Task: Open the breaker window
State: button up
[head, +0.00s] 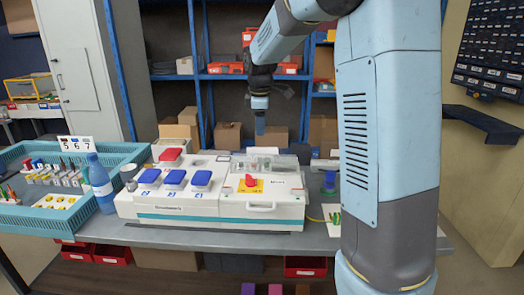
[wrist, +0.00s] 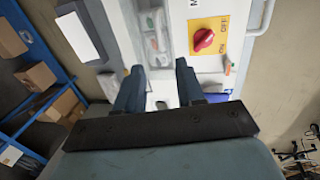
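The white socket box (head: 220,210) stands on the table. Its breaker window (head: 262,162) is a clear panel at the back of the right part, with small breakers showing behind it. The window also shows in the wrist view (wrist: 153,38) as a see-through strip beside the red knob. I cannot tell for certain whether it is fully closed. My gripper (head: 260,128) is above and behind the window, pointing down. In the wrist view its two fingers (wrist: 160,68) are apart with nothing held, framing the near end of the window area.
A red rotary switch (head: 250,181) on a yellow plate and a white handle (head: 262,206) are on the box front. Blue-lidded sockets (head: 175,178) sit left of it. A blue bottle (head: 101,183) and teal crate (head: 40,215) stand further left. Shelves and cartons are behind.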

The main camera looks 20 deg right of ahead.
send_over(261, 163)
notch_tip(261, 163, down, 10)
jog(key=shift+s+f, duration=0.1)
jog(key=shift+c, duration=0.3)
grip_shut()
dwell(1.2)
